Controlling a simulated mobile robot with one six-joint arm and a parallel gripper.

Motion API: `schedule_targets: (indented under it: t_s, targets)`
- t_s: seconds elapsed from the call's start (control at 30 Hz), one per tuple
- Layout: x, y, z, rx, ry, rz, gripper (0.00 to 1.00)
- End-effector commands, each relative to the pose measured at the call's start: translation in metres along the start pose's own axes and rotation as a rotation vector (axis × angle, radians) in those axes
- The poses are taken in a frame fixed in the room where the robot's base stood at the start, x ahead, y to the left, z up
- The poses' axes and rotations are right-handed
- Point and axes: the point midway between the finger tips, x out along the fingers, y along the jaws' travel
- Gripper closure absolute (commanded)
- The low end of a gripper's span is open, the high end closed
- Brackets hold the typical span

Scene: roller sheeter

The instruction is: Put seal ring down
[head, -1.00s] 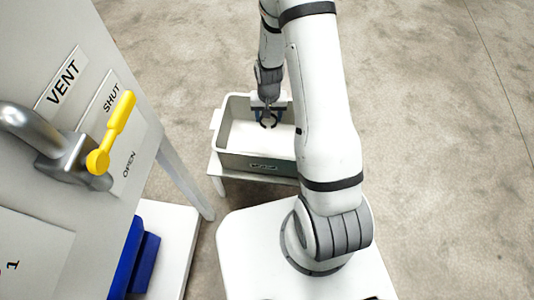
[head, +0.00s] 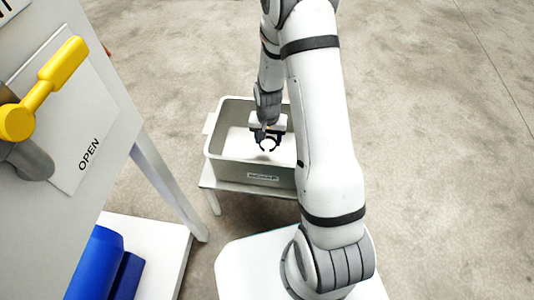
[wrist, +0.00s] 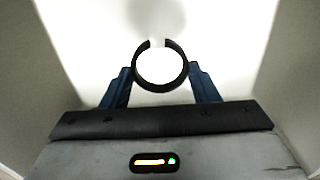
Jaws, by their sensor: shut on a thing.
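The seal ring (wrist: 161,86) is a black ring with a gap at its far side. My gripper (wrist: 160,84) is shut on it, with a blue finger on each side, in the wrist view. In the head view my gripper (head: 268,140) and the dark seal ring (head: 267,149) are over the grey bin (head: 240,173). The wrist view shows the bin's walls around and its pale floor beyond the ring. The ring appears apart from the floor, but I cannot tell the exact height.
The bin stands on a low white table (head: 208,178). At left is a grey panel with a yellow lever (head: 42,90) and an OPEN label. A blue object (head: 100,265) lies on a white surface below it. Bare floor lies right of my arm.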

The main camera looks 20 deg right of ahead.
Motion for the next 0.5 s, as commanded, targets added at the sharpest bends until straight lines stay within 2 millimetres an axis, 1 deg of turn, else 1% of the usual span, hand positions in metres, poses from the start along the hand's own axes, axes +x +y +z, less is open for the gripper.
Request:
schedule_targets:
  t_s: [0.03,0.1,0.27,0.4,0.5]
  targets:
    - [0.016,0.0,0.001,0.0,-0.003,0.001,0.67]
    - [0.025,0.0,0.0,-0.001,-0.001,0.0,0.67]
    - [0.039,0.0,0.0,-0.001,-0.001,0.0,0.67]
    - [0.06,0.0,0.001,-0.001,-0.001,0.0,0.67]
    - [0.064,0.0,0.0,-0.002,-0.001,0.0,0.67]
